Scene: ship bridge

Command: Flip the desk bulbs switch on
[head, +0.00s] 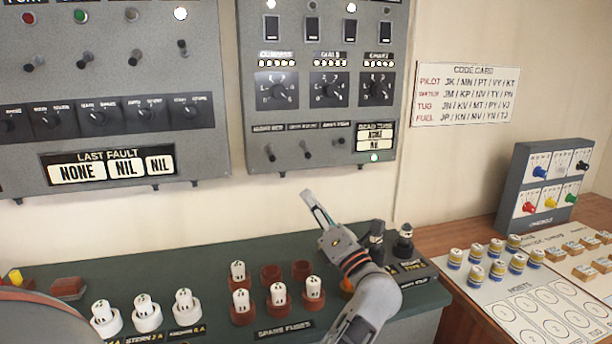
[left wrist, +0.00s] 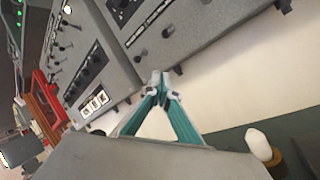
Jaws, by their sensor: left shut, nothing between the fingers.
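Two grey switch panels hang on the wall. The right panel (head: 322,115) has a lower row of three small toggles: a left one (head: 270,153), a middle one (head: 306,149) and a right one (head: 339,141). Their labels are too small to read, so I cannot tell which is the desk bulbs switch. My left gripper (head: 309,199) is shut and empty, below this panel and above the green desk, apart from the toggles in the picture. In the left wrist view its teal fingers meet at the tips (left wrist: 161,86), with panel undersides beyond. My right gripper is not in view.
The left panel (head: 110,90) has more toggles, knobs and a last-fault display. The green desk (head: 215,262) below carries several white fuses and two dark knobs. A code card (head: 465,94) and a small grey box (head: 547,180) are at the right.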

